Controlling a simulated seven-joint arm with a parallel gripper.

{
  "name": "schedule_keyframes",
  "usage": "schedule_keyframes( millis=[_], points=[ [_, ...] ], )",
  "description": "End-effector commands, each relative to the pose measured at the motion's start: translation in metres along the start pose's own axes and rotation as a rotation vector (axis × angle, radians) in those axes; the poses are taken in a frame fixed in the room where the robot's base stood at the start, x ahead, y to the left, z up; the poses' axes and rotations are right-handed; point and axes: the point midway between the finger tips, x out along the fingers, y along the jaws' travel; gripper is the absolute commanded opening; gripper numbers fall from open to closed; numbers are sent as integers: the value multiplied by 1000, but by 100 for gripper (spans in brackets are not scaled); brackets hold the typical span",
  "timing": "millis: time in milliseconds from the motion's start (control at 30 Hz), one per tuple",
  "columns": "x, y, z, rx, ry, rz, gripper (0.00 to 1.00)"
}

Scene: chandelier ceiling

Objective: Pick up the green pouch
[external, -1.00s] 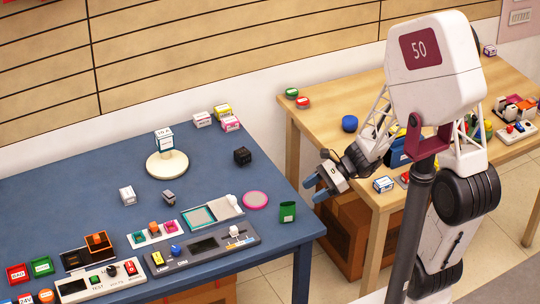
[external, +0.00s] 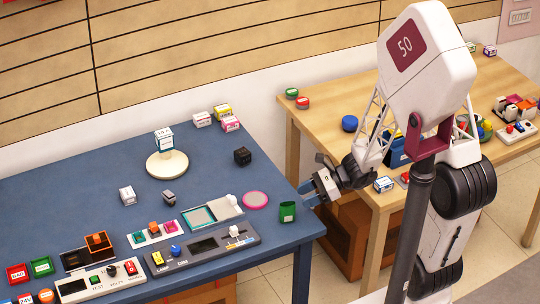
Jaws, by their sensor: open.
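The green pouch (external: 288,212) stands upright near the right front edge of the blue table (external: 212,155). My gripper (external: 304,194) is just to the upper right of the pouch, by the table's right edge. It is open, with blue fingertips pointing left towards the pouch. Nothing shows between the fingers. The gripper and pouch look apart, but I cannot tell the exact gap or height from this view.
A pink-rimmed disc (external: 255,200) lies just left of the pouch. A grey panel with a white knob (external: 205,246) and a tray (external: 212,212) lie further left. A black cube (external: 242,156) sits behind. A wooden table (external: 455,90) stands to the right.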

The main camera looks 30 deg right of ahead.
Motion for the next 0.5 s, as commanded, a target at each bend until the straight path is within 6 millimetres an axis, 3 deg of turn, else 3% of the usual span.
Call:
schedule_keyframes(
  millis=[200, 500],
  points=[
    [11, 0, 0, 0, 1, 1, 53],
    [13, 0, 0, 0, 1, 0, 53]
  ],
)
